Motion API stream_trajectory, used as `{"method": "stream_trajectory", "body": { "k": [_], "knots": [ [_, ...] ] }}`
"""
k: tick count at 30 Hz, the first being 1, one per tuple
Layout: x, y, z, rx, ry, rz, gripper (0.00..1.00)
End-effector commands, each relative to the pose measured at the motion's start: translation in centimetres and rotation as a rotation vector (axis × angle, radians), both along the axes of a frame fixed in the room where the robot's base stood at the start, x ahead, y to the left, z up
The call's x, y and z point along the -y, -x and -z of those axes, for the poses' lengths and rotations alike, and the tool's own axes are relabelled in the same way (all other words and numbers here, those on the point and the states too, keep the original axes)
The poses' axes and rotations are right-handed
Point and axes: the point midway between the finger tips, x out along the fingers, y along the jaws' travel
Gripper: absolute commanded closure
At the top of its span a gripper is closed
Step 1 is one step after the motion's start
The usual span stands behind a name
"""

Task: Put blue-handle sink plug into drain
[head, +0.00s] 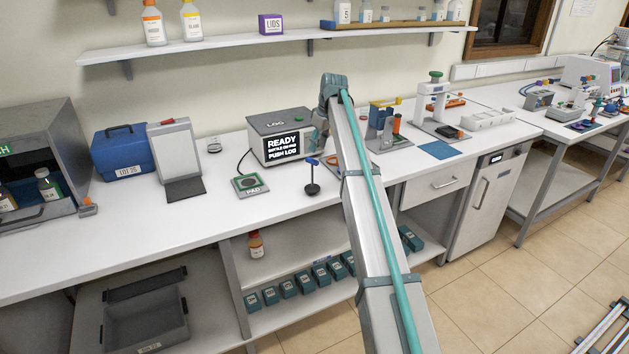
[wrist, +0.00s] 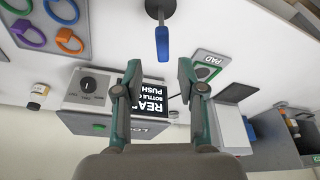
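The blue-handle sink plug (head: 312,177) stands upright on the white bench, in front of the LOG box. It has a black disc base, a thin stem and a blue handle on top. In the wrist view its blue handle (wrist: 162,42) lies beyond my fingertips, near the top centre, not between them. My gripper (wrist: 158,75) is open and empty, with a wide gap between its fingers. In the head view my gripper (head: 318,136) is partly hidden by my arm, above and behind the plug. I cannot make out a drain in either view.
The LOG box (head: 267,123) with its READY screen stands behind the plug. A green PAD plate (head: 249,186) lies left of it. A board with coloured rings (wrist: 45,30) is on the other side. A grey bin (head: 145,320) sits below the bench. Bench front is clear.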

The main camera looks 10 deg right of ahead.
Motion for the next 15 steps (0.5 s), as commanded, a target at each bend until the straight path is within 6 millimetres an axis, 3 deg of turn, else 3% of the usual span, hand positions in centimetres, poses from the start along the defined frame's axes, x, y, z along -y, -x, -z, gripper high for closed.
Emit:
{"method": "stream_trajectory", "body": {
  "k": [15],
  "knots": [
    [-1.1, -0.9, 5.2, 0.0, 0.005, -0.024, 0.61]
  ]
}}
